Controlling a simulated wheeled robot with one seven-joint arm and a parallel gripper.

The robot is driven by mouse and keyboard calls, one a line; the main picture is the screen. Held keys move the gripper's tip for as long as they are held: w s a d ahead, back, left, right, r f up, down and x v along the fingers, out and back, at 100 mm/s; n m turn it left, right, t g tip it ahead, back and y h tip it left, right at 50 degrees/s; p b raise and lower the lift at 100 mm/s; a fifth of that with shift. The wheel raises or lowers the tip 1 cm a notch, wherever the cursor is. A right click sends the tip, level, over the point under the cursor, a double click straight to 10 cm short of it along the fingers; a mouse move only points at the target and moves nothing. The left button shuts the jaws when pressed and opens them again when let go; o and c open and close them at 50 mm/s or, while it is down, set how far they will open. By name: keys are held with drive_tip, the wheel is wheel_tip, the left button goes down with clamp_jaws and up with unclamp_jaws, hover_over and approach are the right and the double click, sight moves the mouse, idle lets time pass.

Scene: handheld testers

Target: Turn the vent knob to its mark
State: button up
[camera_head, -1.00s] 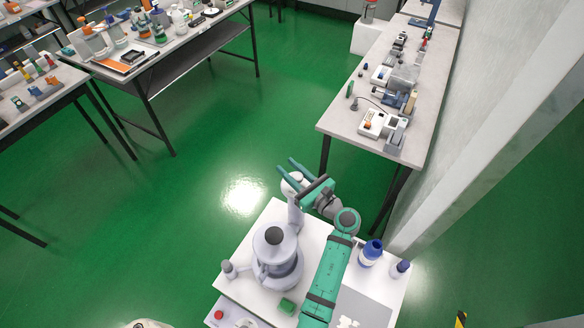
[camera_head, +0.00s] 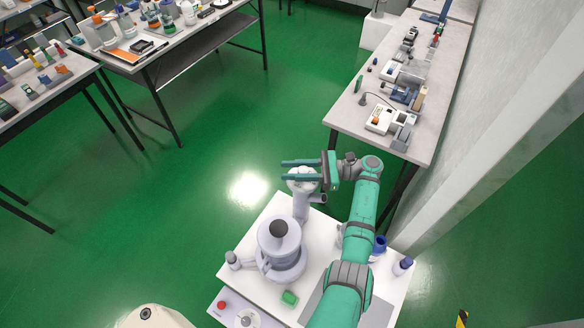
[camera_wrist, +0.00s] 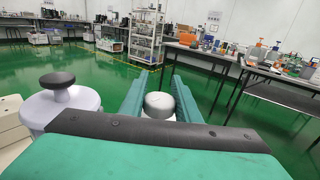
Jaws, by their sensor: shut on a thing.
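A pale grey apparatus with a black-topped pot (camera_head: 280,250) stands on the white surface in front of me. A pale column (camera_head: 301,207) rises behind the pot. At its top is a pale round knob, which I take as the vent knob (camera_wrist: 159,104), between my fingers in the wrist view. My green gripper (camera_head: 300,169) reaches leftward over the column top, shut on this knob. The pot's black knob (camera_wrist: 57,82) is left of my gripper in the wrist view. I cannot make out the mark or the knob's pointer.
A bench (camera_head: 345,115) with testers stands at upper right, other benches at upper left. Green floor between is clear.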

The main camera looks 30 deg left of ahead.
drive_tip(key=shift+s+d+n+g+h, duration=0.15)
drive_tip(key=shift+n+g+h, duration=0.4)
drive_tip(key=shift+g, duration=0.1)
drive_tip(key=shift+s+d+n+g+h, duration=0.1)
drive_tip(key=shift+n+g+h, duration=0.45)
drive_tip(key=shift+g, duration=0.1)
drive_tip(key=shift+s+f+h, duration=0.1)
drive_tip(key=shift+s+h, duration=0.05)
drive_tip(key=shift+h, duration=0.15)
drive_tip(key=o, duration=1)
drive_tip(key=shift+o, duration=0.2)
